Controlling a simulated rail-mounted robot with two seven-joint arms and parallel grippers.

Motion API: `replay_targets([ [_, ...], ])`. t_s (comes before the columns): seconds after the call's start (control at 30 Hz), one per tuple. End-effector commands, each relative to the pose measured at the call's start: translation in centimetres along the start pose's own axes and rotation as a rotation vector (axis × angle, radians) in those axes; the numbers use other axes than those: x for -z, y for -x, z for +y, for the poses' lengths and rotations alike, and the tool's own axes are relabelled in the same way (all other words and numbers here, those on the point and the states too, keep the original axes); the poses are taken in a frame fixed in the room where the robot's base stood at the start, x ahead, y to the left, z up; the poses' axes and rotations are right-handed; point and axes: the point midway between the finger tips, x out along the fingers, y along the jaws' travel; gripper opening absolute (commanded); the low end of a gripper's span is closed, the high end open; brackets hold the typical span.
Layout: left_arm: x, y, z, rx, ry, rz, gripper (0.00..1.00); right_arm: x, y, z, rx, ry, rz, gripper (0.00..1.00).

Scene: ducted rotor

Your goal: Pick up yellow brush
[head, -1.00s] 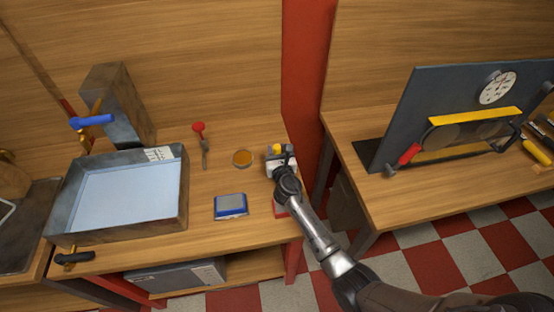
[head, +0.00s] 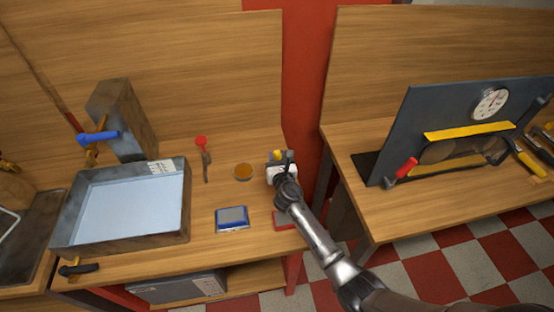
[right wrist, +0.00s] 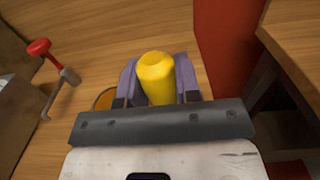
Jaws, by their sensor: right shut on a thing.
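The yellow brush (right wrist: 157,78) shows in the right wrist view as a rounded yellow handle between two purple-grey fingers. My right gripper (right wrist: 158,90) is shut on it. Its lower part and bristles are hidden. In the head view, my right gripper (head: 279,160) is at the right end of the left wooden bench, with a small yellow part of the brush (head: 277,155) showing at it. I cannot tell how far the brush is from the bench top. My left gripper is not in view.
On the bench (head: 140,262) are a metal tray (head: 188,215), a blue-framed device (head: 232,219), a round amber dish (head: 243,172), a red-handled tool (head: 201,143) and a flat red item (head: 284,220). A red post (head: 297,90) stands behind my right gripper.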

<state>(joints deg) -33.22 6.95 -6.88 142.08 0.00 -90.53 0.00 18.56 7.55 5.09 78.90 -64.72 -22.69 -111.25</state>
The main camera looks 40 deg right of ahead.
Motion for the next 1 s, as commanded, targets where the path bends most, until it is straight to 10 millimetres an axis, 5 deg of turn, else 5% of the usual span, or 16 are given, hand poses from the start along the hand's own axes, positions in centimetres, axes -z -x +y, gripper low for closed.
replay_targets([
  [0.23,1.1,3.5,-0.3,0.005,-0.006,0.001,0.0,-3.5,2.7,-4.0,0.0,0.005,-0.001,0.07],
  [0.5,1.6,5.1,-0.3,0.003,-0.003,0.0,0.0,-5.9,5.2,-7.6,-0.001,0.004,0.0,0.07],
  [1.0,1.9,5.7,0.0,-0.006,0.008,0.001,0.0,-7.2,6.6,-9.7,0.0,0.0,0.0,0.07],
])
